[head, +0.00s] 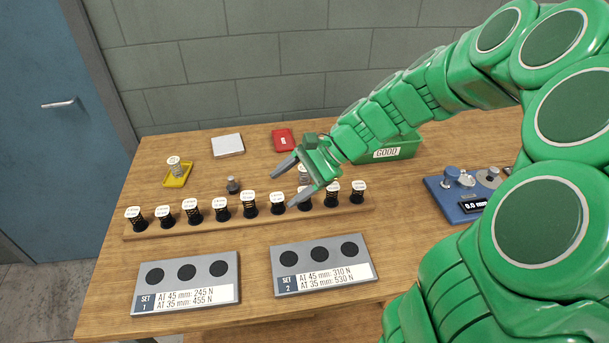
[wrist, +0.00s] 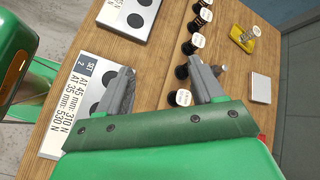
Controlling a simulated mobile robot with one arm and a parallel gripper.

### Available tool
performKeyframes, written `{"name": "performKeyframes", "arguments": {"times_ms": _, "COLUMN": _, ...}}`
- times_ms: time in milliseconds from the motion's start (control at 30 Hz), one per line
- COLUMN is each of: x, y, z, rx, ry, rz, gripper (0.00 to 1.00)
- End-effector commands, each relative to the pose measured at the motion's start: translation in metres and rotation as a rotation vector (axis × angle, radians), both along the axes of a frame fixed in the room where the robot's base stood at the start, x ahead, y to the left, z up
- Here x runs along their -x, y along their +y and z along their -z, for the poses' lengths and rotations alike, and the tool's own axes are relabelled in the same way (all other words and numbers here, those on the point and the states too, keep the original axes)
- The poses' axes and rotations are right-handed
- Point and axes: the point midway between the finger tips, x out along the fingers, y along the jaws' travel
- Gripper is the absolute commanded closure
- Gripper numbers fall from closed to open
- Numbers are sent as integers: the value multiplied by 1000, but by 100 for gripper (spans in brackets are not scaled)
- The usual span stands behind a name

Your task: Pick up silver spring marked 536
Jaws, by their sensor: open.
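A silver spring (head: 174,169) with a white label stands upright in a small yellow tray at the back left; it also shows in the wrist view (wrist: 250,34). Another silver, white-topped spring (head: 303,172) stands behind my gripper, partly hidden by it. I cannot read the number 536 on either. My gripper (head: 283,203) is open and empty above the row of black springs (head: 221,208), pointing left. In the wrist view, its fingers (wrist: 160,65) are spread wide with nothing between them.
The black springs stand on a wooden rail (head: 150,232). Two grey set plates (head: 188,270) lie in front. A dark weight (head: 233,186), white pad (head: 228,146) and red object (head: 283,140) are behind. A green GOOD bin (head: 405,149) and blue gauge (head: 450,206) are at right.

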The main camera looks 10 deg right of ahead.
Motion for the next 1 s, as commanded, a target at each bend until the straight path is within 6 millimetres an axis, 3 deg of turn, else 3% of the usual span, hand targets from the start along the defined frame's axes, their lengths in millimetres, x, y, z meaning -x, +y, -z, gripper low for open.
{"name": "performKeyframes", "arguments": {"times_ms": 367, "x": -88, "y": -48, "z": 35, "rx": -207, "ry": 187, "rz": 368, "gripper": 33}}
{"name": "performKeyframes", "arguments": {"times_ms": 600, "x": -134, "y": -96, "z": 71, "rx": -331, "ry": 318, "rz": 610, "gripper": 33}}
{"name": "performKeyframes", "arguments": {"times_ms": 800, "x": -157, "y": -134, "z": 99, "rx": -406, "ry": 402, "rz": 768, "gripper": 33}}
{"name": "performKeyframes", "arguments": {"times_ms": 1000, "x": -165, "y": -148, "z": 112, "rx": -435, "ry": 438, "rz": 826, "gripper": 33}}
